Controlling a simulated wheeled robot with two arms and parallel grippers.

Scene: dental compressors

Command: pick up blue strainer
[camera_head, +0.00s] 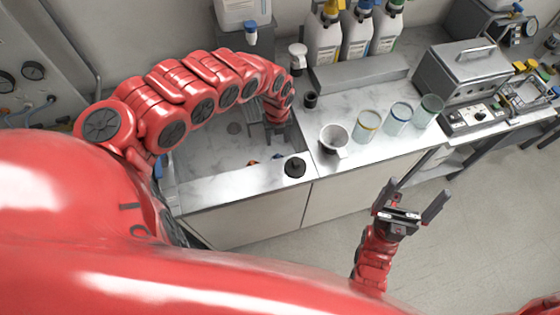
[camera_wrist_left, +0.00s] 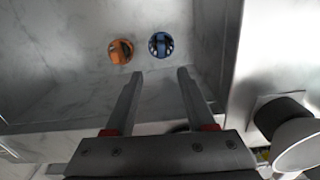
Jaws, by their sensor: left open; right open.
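The blue strainer (camera_wrist_left: 160,45) lies on the floor of the sink basin, seen in the left wrist view just past my fingertips. In the head view only a small bit of blue (camera_head: 277,157) shows near the basin's front edge. An orange strainer (camera_wrist_left: 121,51) lies just left of it; it also shows in the head view (camera_head: 252,162). My left gripper (camera_wrist_left: 160,74) is open and empty over the basin, pointing down, with the blue strainer beyond the gap between its fingers. My right gripper (camera_head: 412,202) is open and empty over the floor, right of the counter.
The sink basin's walls (camera_wrist_left: 231,50) surround the strainers. A black round part (camera_head: 295,167) sits on the front rim. A white cup (camera_head: 333,140) and glass beakers (camera_head: 367,127) stand on the counter to the right. Bottles (camera_head: 323,38) stand behind.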

